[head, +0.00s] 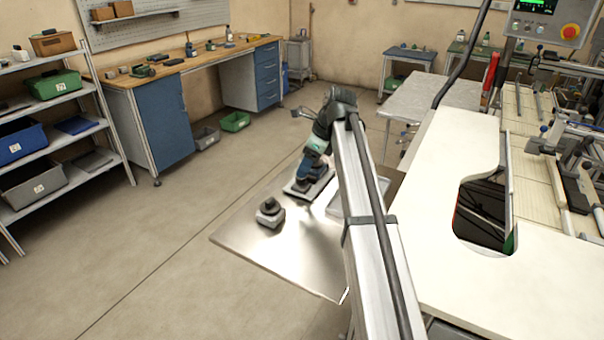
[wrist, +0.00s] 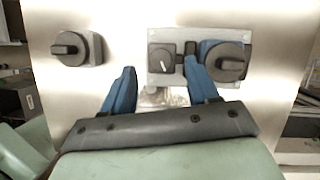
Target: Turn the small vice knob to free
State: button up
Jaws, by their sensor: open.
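My gripper (wrist: 160,75) is open, its two blue fingers apart with nothing between the tips. In the wrist view a small dark knob (wrist: 161,60) sits on a light grey plate (wrist: 178,80), just beyond the gap between the fingertips. A larger round dark knob (wrist: 229,62) on a blue body is at the plate's right end, beyond the right finger, which overlaps the plate. Another dark knob (wrist: 70,48) stands on a separate grey base at the left. No label shows which knob is the small vice's. In the head view the arm partly hides the plate (head: 298,192).
The separate knob unit (head: 270,212) stands on a shiny metal tabletop (head: 262,245) with clear room at its front. A pale tray (head: 345,200) is partly hidden behind my arm. A white bench (head: 440,250) with a dark opening is at the right.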

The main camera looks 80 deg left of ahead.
jog(key=shift+x, duration=2.1)
jog(key=c, duration=1)
jog(key=shift+c, duration=0.2)
jog(key=shift+n, duration=0.3)
jog(key=n+h, duration=0.1)
jog(key=n, duration=0.2)
jog(key=n+h, duration=0.1)
jog(key=n, duration=0.1)
jog(key=shift+w+a+n+g+h, duration=0.1)
jog(key=shift+a+n+g+h, duration=0.1)
jog(key=shift+n+g+h, duration=0.15)
jog(key=n+h, duration=0.1)
jog(key=n, duration=0.1)
jog(key=n+h, duration=0.1)
jog(key=n, duration=0.2)
jog(key=shift+n, duration=0.25)
